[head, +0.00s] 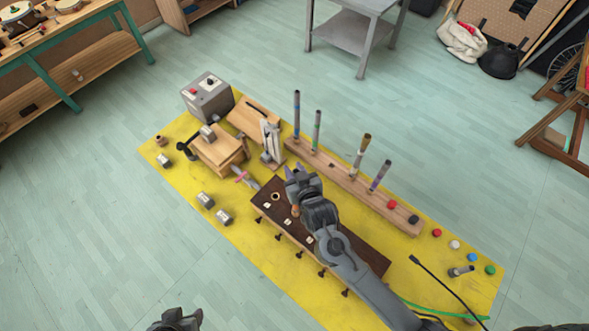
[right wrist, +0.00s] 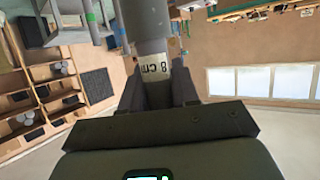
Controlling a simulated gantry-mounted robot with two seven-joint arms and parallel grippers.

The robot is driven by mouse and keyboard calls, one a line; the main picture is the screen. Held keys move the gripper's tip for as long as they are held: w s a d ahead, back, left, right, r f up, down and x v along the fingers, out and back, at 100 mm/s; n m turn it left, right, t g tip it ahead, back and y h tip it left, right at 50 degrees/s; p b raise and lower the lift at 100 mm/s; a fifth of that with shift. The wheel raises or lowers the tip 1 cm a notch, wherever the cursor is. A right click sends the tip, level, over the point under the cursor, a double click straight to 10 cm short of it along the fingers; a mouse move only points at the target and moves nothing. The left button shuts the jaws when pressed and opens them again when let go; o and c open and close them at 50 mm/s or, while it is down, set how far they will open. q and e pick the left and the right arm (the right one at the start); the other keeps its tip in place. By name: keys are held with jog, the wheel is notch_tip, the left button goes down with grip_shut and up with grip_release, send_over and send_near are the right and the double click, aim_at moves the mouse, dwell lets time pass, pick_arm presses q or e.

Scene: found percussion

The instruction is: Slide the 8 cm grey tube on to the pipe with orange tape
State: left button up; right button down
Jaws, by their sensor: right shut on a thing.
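My right gripper (head: 295,174) is shut on a grey tube (right wrist: 145,22) with a pale label reading "8 cm"; the right wrist view shows it between the fingers (right wrist: 158,92). In the head view the gripper mostly hides this tube. A wooden rail (head: 338,175) holds several upright pipes. The pipe with an orange-brown band near its top (head: 366,138) is third from the left, right of my right gripper and apart from it. Pipes with blue (head: 297,115), green (head: 317,131) and purple (head: 380,175) bands stand beside it. A dark part of my left gripper (head: 175,320) shows at the bottom edge.
A dark board (head: 268,208) with pale labels lies under my right arm on the yellow mat (head: 178,203). A wooden block (head: 215,148), a grey box (head: 207,97) and a small stand (head: 271,143) are to the left. Coloured caps (head: 472,257) and a short tube (head: 461,271) lie right.

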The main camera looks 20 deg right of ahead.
jog(key=shift+f, duration=0.45)
jog(key=c, duration=0.8)
grip_release()
jog(key=shift+s+r, duration=0.2)
jog(key=shift+s, duration=0.35)
jog(key=shift+b+v, duration=0.95)
jog(key=shift+v, duration=3.9)
jog(key=shift+r, duration=0.1)
